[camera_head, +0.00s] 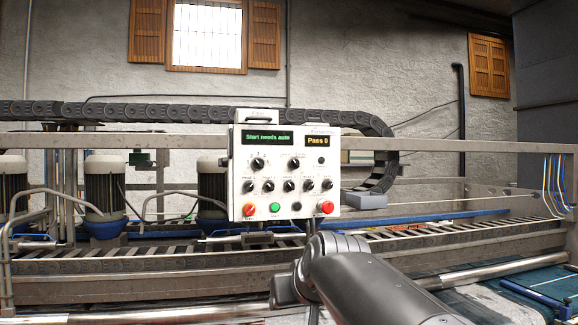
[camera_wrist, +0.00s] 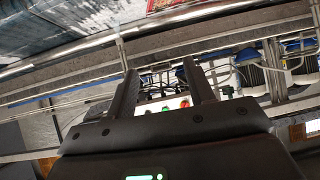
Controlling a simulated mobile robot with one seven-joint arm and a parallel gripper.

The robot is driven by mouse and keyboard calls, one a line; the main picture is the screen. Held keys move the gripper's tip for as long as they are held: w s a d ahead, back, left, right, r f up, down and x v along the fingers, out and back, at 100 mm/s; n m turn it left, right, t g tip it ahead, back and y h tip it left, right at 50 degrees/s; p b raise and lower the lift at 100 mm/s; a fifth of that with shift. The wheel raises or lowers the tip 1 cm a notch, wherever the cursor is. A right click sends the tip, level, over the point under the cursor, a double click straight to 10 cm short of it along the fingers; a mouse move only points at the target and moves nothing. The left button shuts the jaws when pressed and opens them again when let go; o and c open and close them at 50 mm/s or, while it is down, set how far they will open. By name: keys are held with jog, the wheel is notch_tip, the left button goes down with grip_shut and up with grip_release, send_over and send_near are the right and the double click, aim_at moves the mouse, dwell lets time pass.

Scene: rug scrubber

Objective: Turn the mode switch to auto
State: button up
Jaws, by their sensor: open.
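The white control panel (camera_head: 240,185) stands in the middle of the head view. Its green display reads "Start needs auto" and its amber display reads "Pass 0". Black rotary knobs sit in two rows, with a larger knob (camera_head: 258,164) at upper left and another (camera_head: 294,163) beside it. The labels are too small to tell which is the mode switch. My gripper (camera_wrist: 161,72) shows in the wrist view, open and empty. Part of the panel (camera_wrist: 178,103) appears upside down between its fingers, apart from them. In the head view my arm hides the gripper.
Metal rails and a ribbed conveyor (camera_head: 130,265) cross below. Motors (camera_head: 105,185) stand at left.

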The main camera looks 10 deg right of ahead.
jog(key=w+d+r+t, duration=0.4)
jog(key=w+r, duration=1.1)
jog(key=w, duration=0.1)
jog(key=t+h, duration=0.1)
jog(key=t, duration=0.2)
send_near(296, 164)
jog(key=shift+m, duration=0.3)
jog(key=shift+w+f, duration=0.2)
jog(key=shift+w, duration=4.5)
jog(key=c, duration=1)
